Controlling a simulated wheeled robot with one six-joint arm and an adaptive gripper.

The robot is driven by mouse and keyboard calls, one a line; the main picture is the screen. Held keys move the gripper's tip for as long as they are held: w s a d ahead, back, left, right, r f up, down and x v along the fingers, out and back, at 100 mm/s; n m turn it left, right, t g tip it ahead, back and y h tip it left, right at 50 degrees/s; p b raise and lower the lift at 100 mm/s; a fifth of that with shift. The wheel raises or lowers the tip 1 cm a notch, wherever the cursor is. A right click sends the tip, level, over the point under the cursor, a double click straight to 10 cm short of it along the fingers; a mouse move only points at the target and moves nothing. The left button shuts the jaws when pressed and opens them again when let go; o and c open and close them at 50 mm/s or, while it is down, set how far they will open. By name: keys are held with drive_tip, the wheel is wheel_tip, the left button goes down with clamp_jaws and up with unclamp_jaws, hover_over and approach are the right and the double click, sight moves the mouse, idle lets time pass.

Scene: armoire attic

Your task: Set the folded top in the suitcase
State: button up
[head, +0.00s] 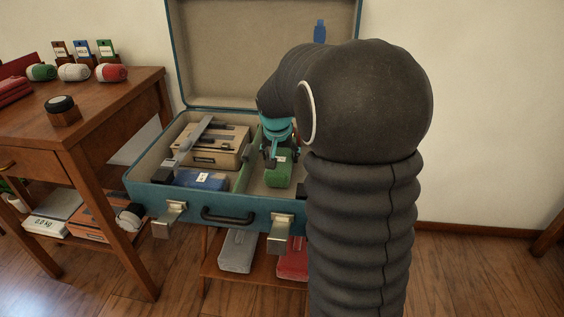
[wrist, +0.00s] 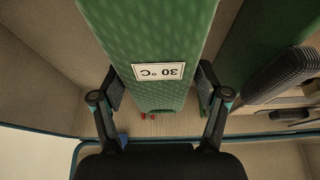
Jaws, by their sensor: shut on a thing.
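The green folded top (head: 279,174) carries a white label and is in the right compartment of the open teal suitcase (head: 160,196). In the wrist view the top (wrist: 165,98) runs away between my fingers, its label reading "30 °C". My gripper (head: 271,155) is shut on the top, with one finger on each side, as the wrist view also shows (wrist: 160,85). I cannot tell whether the top touches the suitcase floor. My arm hides the right side of the suitcase.
The left compartment holds a tan box (head: 212,146), a blue folded item (head: 201,179) and a grey long object. A divider (head: 244,176) separates the compartments. The lid (head: 225,50) stands open behind. A wooden desk (head: 110,95) is at left; a low shelf (head: 215,272) lies below.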

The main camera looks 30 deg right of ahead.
drive_tip(key=shift+f, duration=1.1)
drive_tip(key=shift+f, duration=0.15)
drive_tip(key=o, duration=1.2)
